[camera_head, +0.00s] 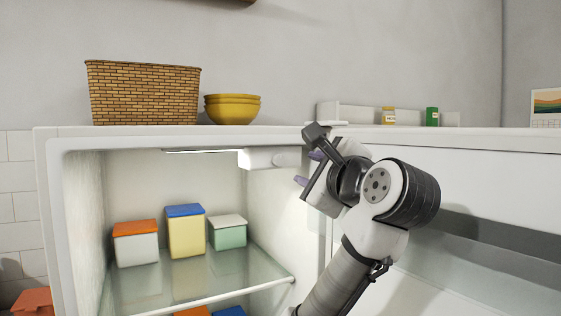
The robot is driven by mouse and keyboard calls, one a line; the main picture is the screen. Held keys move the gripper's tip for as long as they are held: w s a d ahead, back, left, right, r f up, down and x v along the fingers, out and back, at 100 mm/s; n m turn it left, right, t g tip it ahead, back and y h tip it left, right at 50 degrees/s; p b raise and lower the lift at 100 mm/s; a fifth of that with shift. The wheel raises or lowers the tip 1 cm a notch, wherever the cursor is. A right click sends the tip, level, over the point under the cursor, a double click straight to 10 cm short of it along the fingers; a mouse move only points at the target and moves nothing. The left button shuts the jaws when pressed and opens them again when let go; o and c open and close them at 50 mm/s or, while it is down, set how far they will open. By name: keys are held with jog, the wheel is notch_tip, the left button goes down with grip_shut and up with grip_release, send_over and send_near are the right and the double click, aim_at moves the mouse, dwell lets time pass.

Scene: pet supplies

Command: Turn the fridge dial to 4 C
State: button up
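The fridge (46,200) stands open, with its lit interior facing me. A white control housing (258,158) hangs under the ceiling at the inner right. A pale round dial (286,159) shows faintly at the housing's right end. Its markings and setting are too small to read. My gripper (309,169) is just right of the dial, in front of the fridge's right edge. Its two purplish fingertips are apart with nothing seen between them. The fingers point left toward the housing, and a gap shows between them and the dial.
A glass shelf (190,287) holds an orange-lidded box (136,243), a blue-lidded box (186,232) and a green box (228,233). A wicker basket (144,93) and yellow bowls (232,110) stand on top. The open door (480,180) spans the right side.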

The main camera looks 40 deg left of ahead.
aim_at(280, 161)
jog(key=p+x, duration=0.5)
jog(key=x, duration=0.8)
jog(key=shift+a, duration=0.2)
jog(key=shift+c, duration=0.3)
jog(key=c, duration=0.6)
jog(key=shift+c, duration=0.2)
